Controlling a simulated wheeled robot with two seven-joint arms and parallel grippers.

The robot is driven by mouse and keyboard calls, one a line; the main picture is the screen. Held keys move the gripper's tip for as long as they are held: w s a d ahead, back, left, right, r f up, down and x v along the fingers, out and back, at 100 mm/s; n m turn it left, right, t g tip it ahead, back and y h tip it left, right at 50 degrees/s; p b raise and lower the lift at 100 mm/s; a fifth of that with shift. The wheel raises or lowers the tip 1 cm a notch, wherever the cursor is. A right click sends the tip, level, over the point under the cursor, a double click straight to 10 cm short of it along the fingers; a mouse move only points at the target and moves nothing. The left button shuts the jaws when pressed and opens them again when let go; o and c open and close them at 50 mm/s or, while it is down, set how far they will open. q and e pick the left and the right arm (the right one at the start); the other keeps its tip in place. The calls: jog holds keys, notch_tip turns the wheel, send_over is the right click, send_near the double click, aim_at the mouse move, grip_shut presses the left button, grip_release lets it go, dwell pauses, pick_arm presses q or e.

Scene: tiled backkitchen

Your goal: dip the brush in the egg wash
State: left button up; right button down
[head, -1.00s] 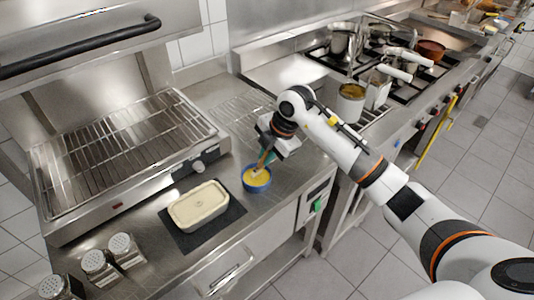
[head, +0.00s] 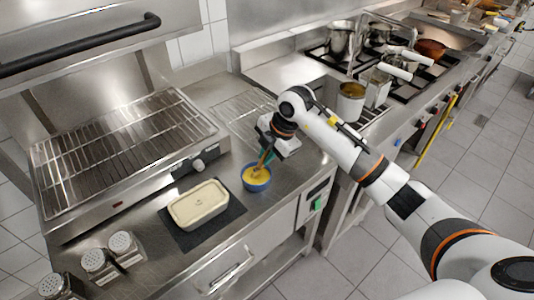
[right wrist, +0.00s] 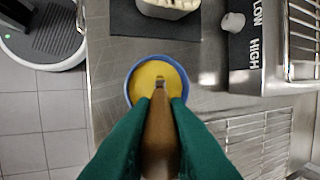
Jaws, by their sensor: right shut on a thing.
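The blue bowl (head: 257,187) of yellow egg wash (head: 256,176) stands on the steel counter, right of the pie dish. My right gripper (head: 268,153) is above the bowl, shut on the brush (head: 262,163), which points down into it. In the right wrist view the green fingers (right wrist: 160,135) hold the brown wooden handle of the brush (right wrist: 159,130). Its lower end is over the yellow egg wash (right wrist: 152,75) within the blue bowl's rim (right wrist: 130,80). The bristles are not seen, so I cannot tell how deep they are. My left gripper is not in view.
A cream pie dish (head: 199,206) sits on a dark mat (head: 232,213) left of the bowl. Several metal shakers (head: 98,265) stand at the front left. A grill (head: 127,150) is behind. A wire rack (head: 243,113) lies behind the bowl. Pots stand around the stove.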

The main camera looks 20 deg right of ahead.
dwell(0.4)
jog(key=shift+r+p, duration=2.8)
jog(key=shift+r, duration=0.75)
jog(key=shift+f, duration=0.1)
